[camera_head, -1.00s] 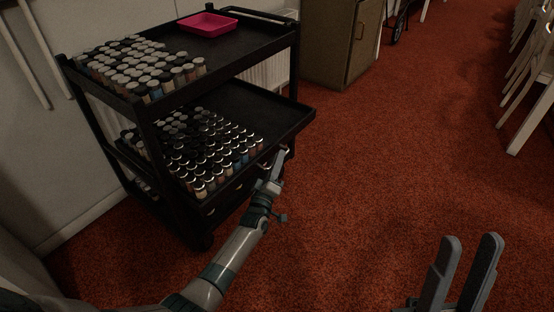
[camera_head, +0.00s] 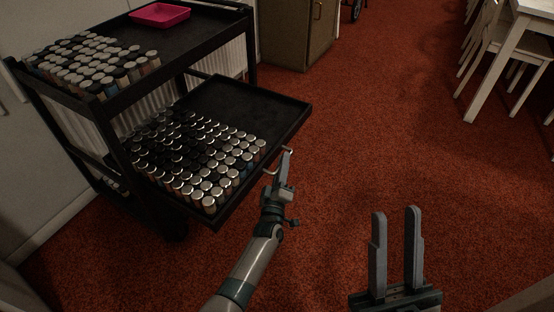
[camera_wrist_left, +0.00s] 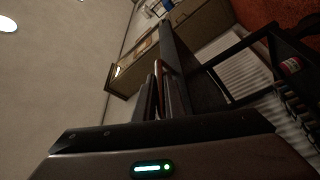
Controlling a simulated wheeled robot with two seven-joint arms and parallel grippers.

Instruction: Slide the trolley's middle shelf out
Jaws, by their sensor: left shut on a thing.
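The black trolley (camera_head: 122,101) stands at the left in the head view. Its middle shelf (camera_head: 275,103) is slid well out from the frame and carries many lidded jars (camera_head: 200,150). A small metal handle (camera_head: 269,171) sits on the shelf's front edge. My left gripper (camera_head: 285,158) is at that handle, shut on it; its fingers hide part of it. In the left wrist view, the left gripper's fingers (camera_wrist_left: 160,97) reach toward the dark shelf edge. My right gripper (camera_head: 396,211) is open and empty above the carpet.
The trolley's top holds more jars (camera_head: 95,66) and a pink tray (camera_head: 160,14). A cabinet (camera_head: 298,35) stands behind. White chairs (camera_head: 500,50) and a table are at the right. Red carpet in the middle is clear.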

